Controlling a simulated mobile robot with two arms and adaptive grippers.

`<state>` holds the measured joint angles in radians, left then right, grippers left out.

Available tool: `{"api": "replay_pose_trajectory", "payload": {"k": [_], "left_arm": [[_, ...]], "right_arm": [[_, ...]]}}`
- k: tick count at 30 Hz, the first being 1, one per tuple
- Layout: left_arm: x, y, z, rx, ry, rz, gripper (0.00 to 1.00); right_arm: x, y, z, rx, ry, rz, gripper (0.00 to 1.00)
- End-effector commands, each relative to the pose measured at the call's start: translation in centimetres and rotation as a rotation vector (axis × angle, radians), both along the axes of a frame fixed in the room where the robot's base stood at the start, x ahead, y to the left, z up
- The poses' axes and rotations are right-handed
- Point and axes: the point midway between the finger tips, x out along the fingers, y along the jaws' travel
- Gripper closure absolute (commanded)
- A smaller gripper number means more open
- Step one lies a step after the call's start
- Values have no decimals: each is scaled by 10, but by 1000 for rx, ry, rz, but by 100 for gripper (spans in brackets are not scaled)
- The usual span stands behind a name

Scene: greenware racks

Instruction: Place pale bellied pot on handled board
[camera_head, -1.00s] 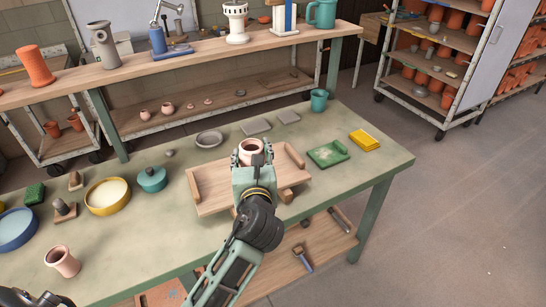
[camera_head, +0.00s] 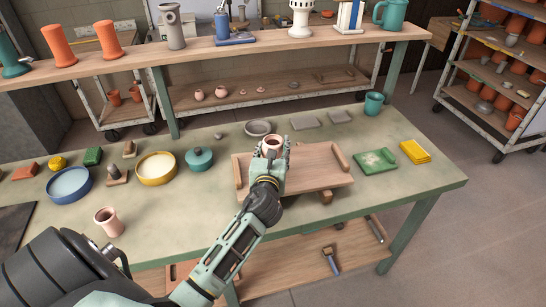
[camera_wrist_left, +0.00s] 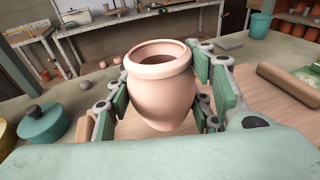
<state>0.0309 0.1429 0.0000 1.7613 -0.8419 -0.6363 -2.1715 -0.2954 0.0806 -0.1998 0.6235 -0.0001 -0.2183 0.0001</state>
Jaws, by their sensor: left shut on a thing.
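The pale bellied pot (camera_head: 271,146) is pinkish, round-sided and open at the top. My left gripper (camera_head: 272,155) is shut on it. In the left wrist view the pot (camera_wrist_left: 160,88) stands upright between the fingers. The handled board (camera_head: 318,160) is a wooden board with a raised bar at each end, lying on the green table. The pot is over the left, far part of the board. I cannot tell whether its base touches the board; the gripper hides part of it. My right gripper is not in view.
On the table (camera_head: 405,190), a teal lidded pot (camera_head: 199,159) and a yellow-rimmed bowl (camera_head: 157,167) stand left of the board. A grey dish (camera_head: 258,128) lies behind it. A green tray (camera_head: 376,161) lies to the right. Another pale pot (camera_head: 109,222) stands near the front left.

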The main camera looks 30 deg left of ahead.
Motion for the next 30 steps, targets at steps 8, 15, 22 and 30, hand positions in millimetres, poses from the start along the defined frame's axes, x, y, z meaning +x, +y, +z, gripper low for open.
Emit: {"api": "replay_pose_trajectory", "payload": {"k": [8,15,22,30], "left_arm": [[0,-1,-28,-1,0,-1,83],[0,-1,-29,-1,1,-1,83],[-1,-1,-31,-1,3,0,39],[-1,-1,-31,-1,3,0,32]], "right_arm": [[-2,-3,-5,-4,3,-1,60],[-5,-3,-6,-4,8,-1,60],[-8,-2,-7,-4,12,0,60],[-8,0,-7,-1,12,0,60]]}}
